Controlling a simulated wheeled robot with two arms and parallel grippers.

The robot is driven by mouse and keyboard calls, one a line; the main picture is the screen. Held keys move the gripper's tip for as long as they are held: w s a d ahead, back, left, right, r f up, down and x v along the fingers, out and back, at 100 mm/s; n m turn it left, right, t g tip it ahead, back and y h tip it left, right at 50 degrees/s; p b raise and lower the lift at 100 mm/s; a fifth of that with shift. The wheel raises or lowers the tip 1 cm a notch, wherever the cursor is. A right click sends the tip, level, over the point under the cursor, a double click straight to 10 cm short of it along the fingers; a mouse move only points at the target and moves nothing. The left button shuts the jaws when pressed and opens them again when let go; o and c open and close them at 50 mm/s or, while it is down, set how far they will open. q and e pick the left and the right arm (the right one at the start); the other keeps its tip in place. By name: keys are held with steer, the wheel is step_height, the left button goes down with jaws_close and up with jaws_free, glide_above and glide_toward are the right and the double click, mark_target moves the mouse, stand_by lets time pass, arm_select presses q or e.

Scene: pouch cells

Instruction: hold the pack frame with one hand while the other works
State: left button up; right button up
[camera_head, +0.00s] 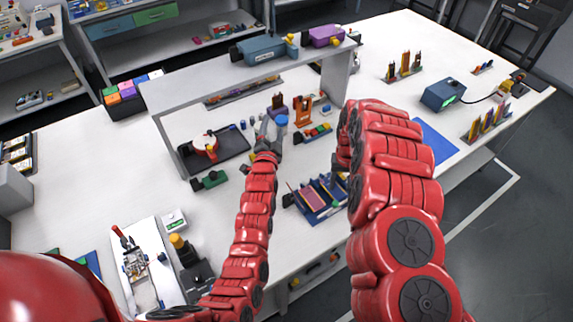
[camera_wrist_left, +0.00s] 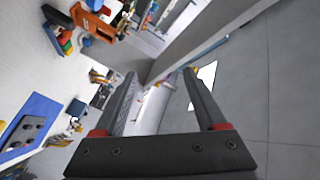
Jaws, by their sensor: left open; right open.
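A blue slotted holder (camera_head: 309,203) with upright thin plates, which looks like the pack frame, lies on the white table near its front edge, in the middle of the head view. My left gripper (camera_head: 268,128) is beyond it, up and to the left, beside a blue-topped round part (camera_head: 282,121). In the left wrist view its two fingers (camera_wrist_left: 160,84) are apart with nothing between them. My right gripper (camera_head: 340,163) is mostly hidden behind my right arm, just above the holder's right end. Neither gripper is seen holding the holder.
A grey raised shelf (camera_head: 200,82) spans the back of the table and carries a blue-grey device (camera_head: 264,49) and a purple one (camera_head: 323,36). An orange stand (camera_head: 303,110) is right of my left gripper. A blue mat (camera_head: 436,142) lies right of my right arm. Bare tabletop shows at left.

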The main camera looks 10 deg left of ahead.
arm_select(q)
steer(key=w+d+f+m+g+h, duration=0.2)
steer(key=d+f+m+g, duration=0.45)
steer(key=m+g, duration=0.25)
steer(key=s+r+m+g+y, duration=0.1)
steer(key=s+r+m+g, duration=0.3)
steer(key=s+m+g, duration=0.75)
steer(key=f, duration=0.5)
steer(key=s+f+n+t, duration=0.1)
steer(key=f, duration=0.5)
steer(key=s+f+n+t, duration=0.1)
steer(key=f, duration=0.5)
steer(key=shift+s+a+t, duration=0.15)
steer(key=shift+a+t, duration=0.1)
steer(key=shift+f, duration=0.1)
jaws_close()
arm_select(e)
steer(key=shift+c, duration=0.2)
